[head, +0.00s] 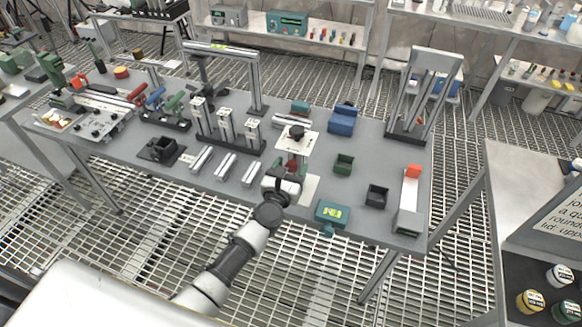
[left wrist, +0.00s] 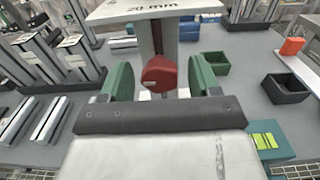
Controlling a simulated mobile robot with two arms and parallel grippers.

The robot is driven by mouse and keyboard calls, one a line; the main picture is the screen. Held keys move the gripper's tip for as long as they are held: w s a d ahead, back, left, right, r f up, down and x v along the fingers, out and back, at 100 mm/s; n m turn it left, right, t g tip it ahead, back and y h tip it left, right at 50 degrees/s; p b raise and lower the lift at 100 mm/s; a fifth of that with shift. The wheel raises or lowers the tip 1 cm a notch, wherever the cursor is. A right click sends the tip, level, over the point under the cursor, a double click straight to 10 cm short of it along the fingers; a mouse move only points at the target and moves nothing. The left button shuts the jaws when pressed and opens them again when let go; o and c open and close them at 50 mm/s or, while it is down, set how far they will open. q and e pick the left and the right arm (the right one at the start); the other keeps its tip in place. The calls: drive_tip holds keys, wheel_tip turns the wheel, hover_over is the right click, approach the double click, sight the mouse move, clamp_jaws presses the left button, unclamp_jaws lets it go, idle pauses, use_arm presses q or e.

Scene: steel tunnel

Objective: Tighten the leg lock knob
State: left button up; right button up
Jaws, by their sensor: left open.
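A small red knob (left wrist: 158,74) sits on the front of a grey upright post (left wrist: 165,38) in the left wrist view. It also shows in the head view (head: 293,163), just past my left gripper. A white plate marked "20 mm" (left wrist: 140,10) tops the post; in the head view this plate (head: 296,144) carries a black part (head: 296,131). My left gripper (left wrist: 159,80) is open, its green fingers on either side of the knob with a gap at each side. Whether the fingertips reach past the knob is unclear. My right gripper is not in view.
Silver bars (head: 226,164) lie left of the post. A green bin (head: 344,163), a black bin (head: 377,195) and a teal device with a yellow-green display (head: 332,212) are to the right. A tall metal frame (head: 425,90) stands at the table's far right. Some grey tabletop between is bare.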

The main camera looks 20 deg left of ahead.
use_arm(q)
drive_tip(key=c, duration=0.9)
